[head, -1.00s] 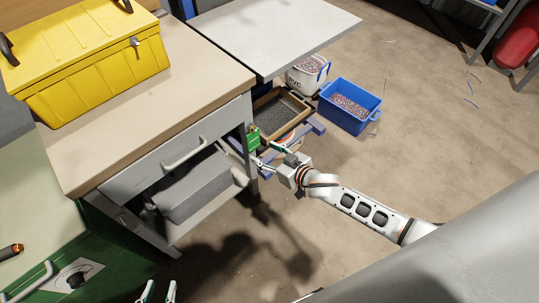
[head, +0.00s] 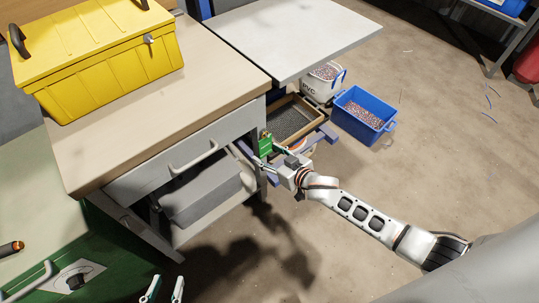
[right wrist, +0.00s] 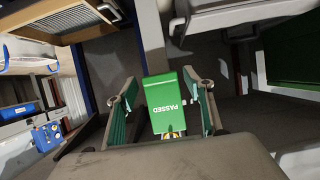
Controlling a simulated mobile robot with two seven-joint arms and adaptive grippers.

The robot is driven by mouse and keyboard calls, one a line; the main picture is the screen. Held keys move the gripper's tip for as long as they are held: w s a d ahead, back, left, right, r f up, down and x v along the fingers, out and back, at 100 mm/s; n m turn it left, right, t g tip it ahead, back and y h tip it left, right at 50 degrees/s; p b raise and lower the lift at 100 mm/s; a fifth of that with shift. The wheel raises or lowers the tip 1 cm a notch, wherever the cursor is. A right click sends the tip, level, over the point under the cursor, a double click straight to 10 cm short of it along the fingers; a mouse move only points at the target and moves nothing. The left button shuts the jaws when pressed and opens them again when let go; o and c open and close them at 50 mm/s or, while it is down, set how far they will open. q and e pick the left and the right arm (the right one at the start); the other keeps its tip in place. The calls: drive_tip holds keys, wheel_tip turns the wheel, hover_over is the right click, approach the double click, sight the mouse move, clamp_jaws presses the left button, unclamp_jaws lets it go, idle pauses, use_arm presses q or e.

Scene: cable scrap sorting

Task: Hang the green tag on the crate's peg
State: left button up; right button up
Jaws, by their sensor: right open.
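The green tag (head: 265,145), with the word PASSED on it, is between the two fingers of my right gripper (head: 270,155), beside the bench's right end. In the right wrist view the tag (right wrist: 167,103) is close to the right finger, with a gap on its left. The jaws of the right gripper (right wrist: 160,85) are apart. My left gripper (head: 164,289) shows only its fingertips at the bottom edge, apart with nothing between them. A blue crate (head: 385,124) of granules stands on the floor. I cannot make out a peg.
The workbench (head: 225,85) carries a yellow toolbox (head: 110,65). A grey bin (head: 200,198) sits under its drawer. A sieve tray (head: 322,122) and a white PVC bucket (head: 318,90) are beyond my right gripper. The floor right of the blue crate is mostly clear.

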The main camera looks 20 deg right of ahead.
drive_tip(key=c, duration=0.8)
use_arm(q)
drive_tip(key=shift+s+f, duration=0.25)
drive_tip(key=shift+a, duration=0.1)
drive_tip(key=shift+r, duration=0.15)
use_arm(e)
drive_tip(key=shift+r, duration=0.1)
use_arm(q)
drive_tip(key=shift+w+r+p, duration=0.4)
drive_tip(key=shift+w+r, duration=0.05)
drive_tip(key=shift+r, duration=0.2)
use_arm(e)
drive_tip(key=shift+r, duration=0.4)
use_arm(q)
drive_tip(key=shift+w+r, duration=0.1)
drive_tip(key=shift+r, duration=0.15)
use_arm(e)
drive_tip(key=shift+r, duration=0.1)
drive_tip(key=shift+s, duration=0.1)
